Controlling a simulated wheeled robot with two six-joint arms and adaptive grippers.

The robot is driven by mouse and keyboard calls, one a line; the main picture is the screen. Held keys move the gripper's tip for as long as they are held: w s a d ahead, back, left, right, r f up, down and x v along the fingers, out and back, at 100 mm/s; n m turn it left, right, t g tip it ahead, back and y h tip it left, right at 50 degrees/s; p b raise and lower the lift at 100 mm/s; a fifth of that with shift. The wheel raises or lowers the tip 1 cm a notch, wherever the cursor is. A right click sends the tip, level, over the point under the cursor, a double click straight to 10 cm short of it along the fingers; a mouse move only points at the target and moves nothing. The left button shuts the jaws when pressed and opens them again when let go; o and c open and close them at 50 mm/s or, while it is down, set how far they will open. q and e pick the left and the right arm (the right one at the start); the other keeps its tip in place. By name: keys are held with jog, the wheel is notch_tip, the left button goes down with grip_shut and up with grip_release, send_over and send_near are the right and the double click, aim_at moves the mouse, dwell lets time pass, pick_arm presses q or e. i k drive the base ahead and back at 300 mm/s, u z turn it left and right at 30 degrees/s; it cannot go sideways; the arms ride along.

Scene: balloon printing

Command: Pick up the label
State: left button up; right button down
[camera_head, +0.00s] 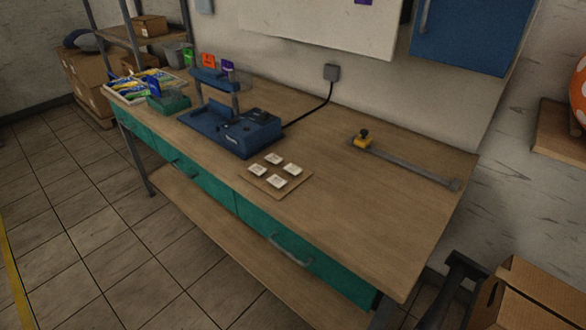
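Several small white square labels lie on a flat tan board (268,189) near the front middle of the workbench. One label (275,158) is at the back, one label (257,170) at the left, and one label (292,169) at the right. They lie apart from each other, and their print is too small to read. Neither of my grippers shows in this view, so nothing is seen touching the labels.
A blue printing machine (232,130) stands behind the board, its cable running to a wall box. A teal bin (168,102) is at left. Bare tabletop (370,215) lies right of the board.

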aim_at(272, 157)
jog(key=z, duration=4.45)
jog(key=k, duration=2)
jog(key=u, duration=0.5)
